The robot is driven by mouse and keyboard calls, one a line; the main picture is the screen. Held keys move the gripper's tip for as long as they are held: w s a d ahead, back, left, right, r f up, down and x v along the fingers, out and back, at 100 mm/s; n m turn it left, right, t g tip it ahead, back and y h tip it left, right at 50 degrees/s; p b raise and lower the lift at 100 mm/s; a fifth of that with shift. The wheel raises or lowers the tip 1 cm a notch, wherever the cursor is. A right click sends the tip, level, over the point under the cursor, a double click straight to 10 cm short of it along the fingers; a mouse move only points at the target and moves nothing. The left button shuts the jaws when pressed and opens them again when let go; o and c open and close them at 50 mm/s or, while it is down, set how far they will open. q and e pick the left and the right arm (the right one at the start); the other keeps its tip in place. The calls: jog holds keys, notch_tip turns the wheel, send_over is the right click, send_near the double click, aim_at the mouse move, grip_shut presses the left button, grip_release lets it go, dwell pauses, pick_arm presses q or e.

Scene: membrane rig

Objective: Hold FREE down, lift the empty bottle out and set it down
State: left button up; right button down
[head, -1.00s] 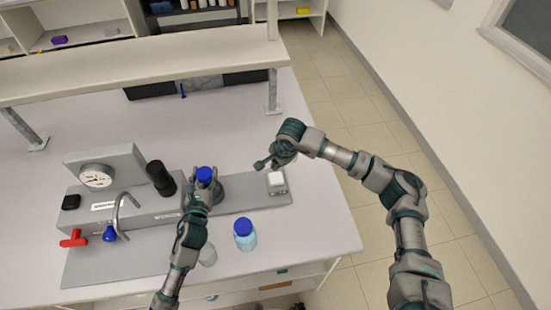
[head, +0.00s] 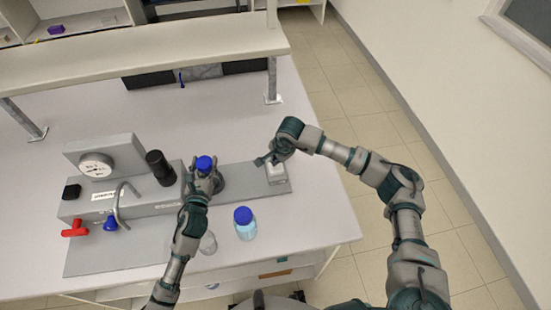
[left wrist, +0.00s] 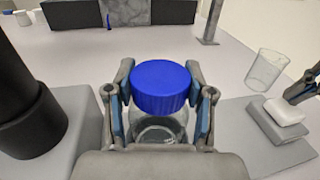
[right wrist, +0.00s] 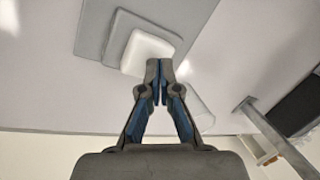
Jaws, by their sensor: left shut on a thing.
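The bottle with a blue cap (head: 204,163) stands upright at the grey rig's round seat; its glass looks clear and empty in the left wrist view (left wrist: 160,128). My left gripper (head: 203,180) is shut on it just under the cap, one finger each side. Its lower part is hidden. The white button (head: 277,175) is on a grey block at the rig's right end; I can read no FREE label on it. My right gripper (head: 264,160) has its fingertips together and empty, at the button's edge in the right wrist view (right wrist: 158,68). I cannot tell whether they touch or press it.
A second blue-capped bottle (head: 245,224) with pale blue liquid and a clear beaker (head: 208,242) stand in front. Another clear glass (left wrist: 265,70) stands behind the button. The black cylinder (head: 159,167), gauge (head: 96,165) and bent metal pipe (head: 120,205) rise left of the held bottle.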

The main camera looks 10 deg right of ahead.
aim_at(276, 167)
pick_arm(q)
jog(key=shift+r, duration=0.2)
pick_arm(e)
jog(key=shift+f, duration=1.1)
pick_arm(q)
jog(key=shift+f, duration=0.1)
pick_arm(e)
jog(key=shift+f, duration=0.4)
pick_arm(q)
jog(key=shift+r, duration=2.9)
pick_arm(e)
jog(key=shift+s+f, duration=0.1)
notch_tip(276, 167, up, 2)
jog(key=shift+r, duration=2.7)
